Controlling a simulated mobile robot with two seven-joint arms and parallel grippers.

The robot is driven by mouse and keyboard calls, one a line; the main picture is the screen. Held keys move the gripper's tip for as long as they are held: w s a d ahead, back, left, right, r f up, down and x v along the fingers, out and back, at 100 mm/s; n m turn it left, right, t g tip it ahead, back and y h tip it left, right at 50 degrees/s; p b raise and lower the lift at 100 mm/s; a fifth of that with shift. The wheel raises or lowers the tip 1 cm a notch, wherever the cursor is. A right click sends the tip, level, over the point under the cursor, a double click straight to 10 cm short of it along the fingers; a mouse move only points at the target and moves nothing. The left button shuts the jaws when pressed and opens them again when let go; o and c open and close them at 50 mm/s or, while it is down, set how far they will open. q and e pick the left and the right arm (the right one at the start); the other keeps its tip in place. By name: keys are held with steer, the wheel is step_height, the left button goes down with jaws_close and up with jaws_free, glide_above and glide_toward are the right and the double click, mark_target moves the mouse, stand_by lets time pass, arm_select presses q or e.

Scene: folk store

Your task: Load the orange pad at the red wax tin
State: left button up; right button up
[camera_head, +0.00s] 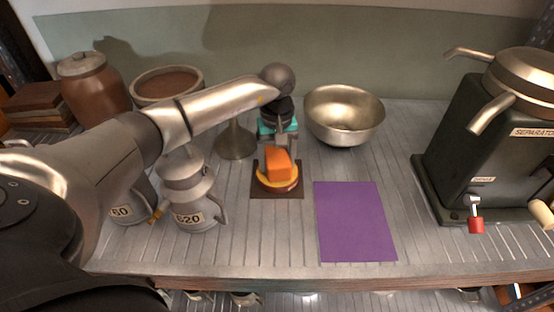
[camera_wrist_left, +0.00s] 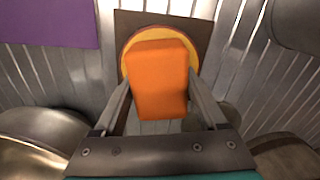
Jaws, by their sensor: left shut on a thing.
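The orange pad (camera_head: 278,165) is a small block held between the fingers of my left gripper (camera_head: 281,148). In the left wrist view the pad (camera_wrist_left: 160,85) fills the space between the two fingers (camera_wrist_left: 159,88). The round wax tin (camera_head: 279,187), with yellow wax and a reddish rim, lies directly under the pad. In the left wrist view the tin (camera_wrist_left: 129,45) shows around the pad's far end. I cannot tell whether the pad touches the wax. My right gripper is out of both views.
The tin sits on a dark brown square (camera_head: 291,193). A purple mat (camera_head: 355,225) lies to its right. A metal bowl (camera_head: 345,115) and a separator machine (camera_head: 462,150) stand farther right. Metal jugs (camera_head: 188,195) stand left, with brown pots (camera_head: 95,90) behind.

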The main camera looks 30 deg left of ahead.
mark_target(277, 154)
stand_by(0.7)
arm_select(q)
steer(key=shift+r+p, duration=2.5)
steer(key=shift+r, duration=1)
